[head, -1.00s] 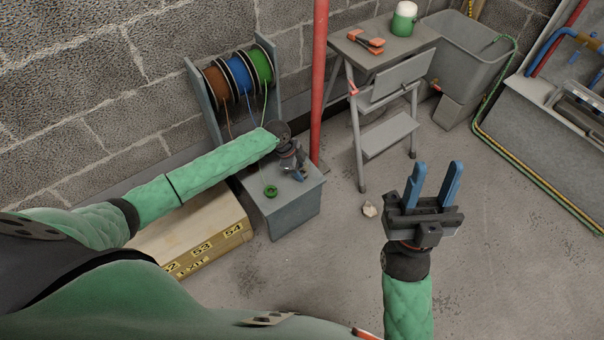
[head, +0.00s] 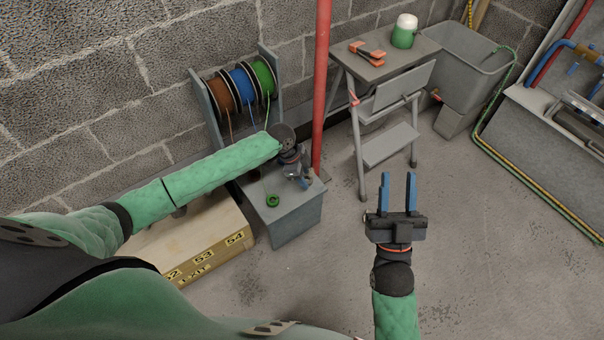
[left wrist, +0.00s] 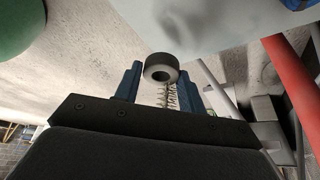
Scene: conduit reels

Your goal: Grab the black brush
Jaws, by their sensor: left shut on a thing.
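My left gripper (head: 303,180) is over the back right of a low grey cabinet (head: 290,218) in the head view. In the left wrist view, its blue fingers (left wrist: 160,88) are shut on the black brush (left wrist: 160,67), which has a dark round end with a hole and twisted bristles below. In the head view the brush is too small and covered to make out clearly. My right gripper (head: 397,185) is open and empty, pointing away from me above the floor in front of the step stool.
A green ring (head: 272,200) lies on the cabinet. Behind stand reels of brown, blue and green conduit (head: 240,88) and a red pole (head: 321,90). A grey step stool (head: 390,145) holds an orange tool (head: 367,52) and a green-white container (head: 404,32).

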